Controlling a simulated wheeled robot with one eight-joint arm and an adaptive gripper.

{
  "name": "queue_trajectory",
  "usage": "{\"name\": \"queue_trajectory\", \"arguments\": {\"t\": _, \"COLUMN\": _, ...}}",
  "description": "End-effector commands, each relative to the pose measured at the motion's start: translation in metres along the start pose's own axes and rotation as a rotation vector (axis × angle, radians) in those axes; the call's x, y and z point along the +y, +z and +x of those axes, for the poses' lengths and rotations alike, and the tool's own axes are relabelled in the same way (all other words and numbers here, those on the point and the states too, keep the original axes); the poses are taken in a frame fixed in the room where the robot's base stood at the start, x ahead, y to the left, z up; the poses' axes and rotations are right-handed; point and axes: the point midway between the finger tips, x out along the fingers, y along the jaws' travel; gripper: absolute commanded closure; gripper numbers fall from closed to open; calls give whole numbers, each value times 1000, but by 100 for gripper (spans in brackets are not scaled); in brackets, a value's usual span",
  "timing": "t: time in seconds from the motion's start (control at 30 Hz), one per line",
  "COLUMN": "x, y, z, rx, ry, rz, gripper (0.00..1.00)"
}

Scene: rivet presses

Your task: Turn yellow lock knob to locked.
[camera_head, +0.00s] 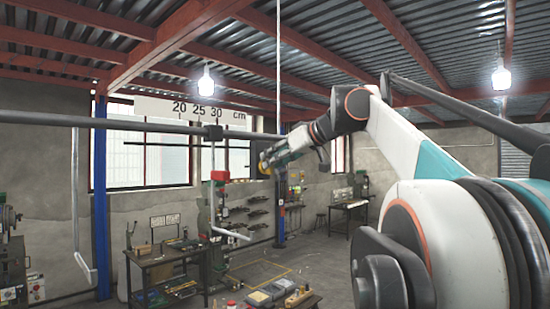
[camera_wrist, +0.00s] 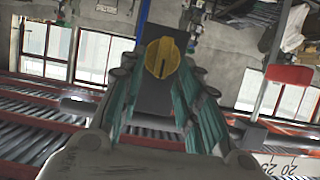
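The yellow lock knob (camera_wrist: 162,57) is round with a raised grip bar that stands nearly upright in the wrist view. It sits on a dark grey plate or box (camera_wrist: 154,104). My gripper (camera_wrist: 160,68) is open, with a teal-padded finger on each side of the knob in that view. A gap shows between the knob and each finger, so I see no grasp. I cannot tell the remaining depth to the knob. In the head view, my gripper (camera_head: 268,160) is at the arm's end, with a small yellow patch of the knob (camera_head: 264,168) just by it.
A grey horizontal bar (camera_head: 150,125) crosses the left side. A workbench (camera_head: 160,258) stands below. A cm scale (camera_head: 205,110) hangs behind.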

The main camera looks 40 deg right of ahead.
Motion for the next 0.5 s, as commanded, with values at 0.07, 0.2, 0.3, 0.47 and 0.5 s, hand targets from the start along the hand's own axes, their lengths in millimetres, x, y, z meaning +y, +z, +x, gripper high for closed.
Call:
{"name": "queue_trajectory", "arguments": {"t": 0.07, "x": 0, "y": 0, "z": 2, "rx": 0, "ry": 0, "rz": 0, "gripper": 69}}
{"name": "queue_trajectory", "arguments": {"t": 0.2, "x": 0, "y": 0, "z": 2, "rx": 0, "ry": 0, "rz": 0, "gripper": 69}}
{"name": "queue_trajectory", "arguments": {"t": 0.3, "x": 0, "y": 0, "z": 2, "rx": 0, "ry": 0, "rz": 0, "gripper": 71}}
{"name": "queue_trajectory", "arguments": {"t": 0.47, "x": 0, "y": 0, "z": 2, "rx": 0, "ry": 0, "rz": 0, "gripper": 100}}
{"name": "queue_trajectory", "arguments": {"t": 0.5, "x": 0, "y": 0, "z": 2, "rx": 0, "ry": 0, "rz": 0, "gripper": 100}}
